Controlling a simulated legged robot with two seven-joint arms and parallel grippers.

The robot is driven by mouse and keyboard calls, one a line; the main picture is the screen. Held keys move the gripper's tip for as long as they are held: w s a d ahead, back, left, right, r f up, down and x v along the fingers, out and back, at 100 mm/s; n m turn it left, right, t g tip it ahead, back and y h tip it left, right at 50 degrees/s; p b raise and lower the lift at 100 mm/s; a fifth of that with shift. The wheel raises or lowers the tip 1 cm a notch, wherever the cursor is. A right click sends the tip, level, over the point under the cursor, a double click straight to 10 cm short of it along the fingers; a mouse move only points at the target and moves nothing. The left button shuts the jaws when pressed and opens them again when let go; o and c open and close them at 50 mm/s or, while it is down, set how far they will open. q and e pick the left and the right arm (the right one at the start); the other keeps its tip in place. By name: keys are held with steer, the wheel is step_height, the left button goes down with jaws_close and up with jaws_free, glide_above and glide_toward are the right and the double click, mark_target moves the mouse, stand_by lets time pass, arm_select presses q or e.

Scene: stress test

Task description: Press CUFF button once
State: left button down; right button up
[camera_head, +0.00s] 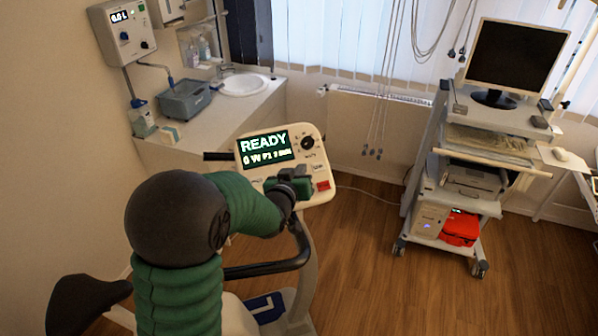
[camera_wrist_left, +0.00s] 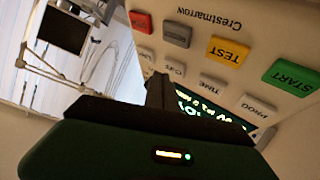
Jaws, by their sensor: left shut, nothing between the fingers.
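The exercise bike's cream console (camera_head: 316,193) has a lit screen (camera_head: 266,147) reading READY. In the left wrist view the console is upside down, with a row of small white buttons. One of them (camera_wrist_left: 174,68) seems to read CUFF, but its label is small and blurred; PROG (camera_wrist_left: 258,107) and TIME (camera_wrist_left: 211,84) are in the same row. My left gripper (camera_head: 292,178) is shut and empty over the console's lower part, hiding some buttons. In the left wrist view its dark fingertips (camera_wrist_left: 160,90) are just beside the CUFF-like button; contact cannot be told. My right gripper is not in view.
Larger START (camera_wrist_left: 290,75), yellow TEST (camera_wrist_left: 228,51), grey (camera_wrist_left: 177,34) and red (camera_wrist_left: 141,22) buttons lie close by. The bike's handlebar (camera_head: 270,268) curves below. A wheeled cart (camera_head: 455,225) with a monitor (camera_head: 515,55) stands right; a sink counter (camera_head: 215,117) is behind.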

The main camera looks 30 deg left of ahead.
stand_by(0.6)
arm_select(q)
steer(key=shift+w+a+f+b, duration=0.1)
steer(key=shift+a+f+b, duration=0.15)
steer(key=shift+b, duration=0.2)
steer(key=shift+w+a+f+b, duration=0.1)
steer(key=shift+f+b, duration=0.25)
steer(key=shift+b, duration=0.05)
stand_by(0.4)
stand_by(0.3)
steer(key=shift+s+d+r, duration=0.25)
steer(key=shift+d+r, duration=0.1)
steer(key=shift+r, duration=0.3)
steer(key=shift+p, duration=0.3)
steer(key=shift+s+d+r+p, duration=0.15)
steer(key=shift+d+r+p, duration=0.15)
steer(key=shift+r, duration=0.25)
steer(key=r, duration=0.1)
steer(key=s+d+r+p, duration=0.1)
steer(key=d+r, duration=0.1)
steer(key=shift+s+p, duration=0.3)
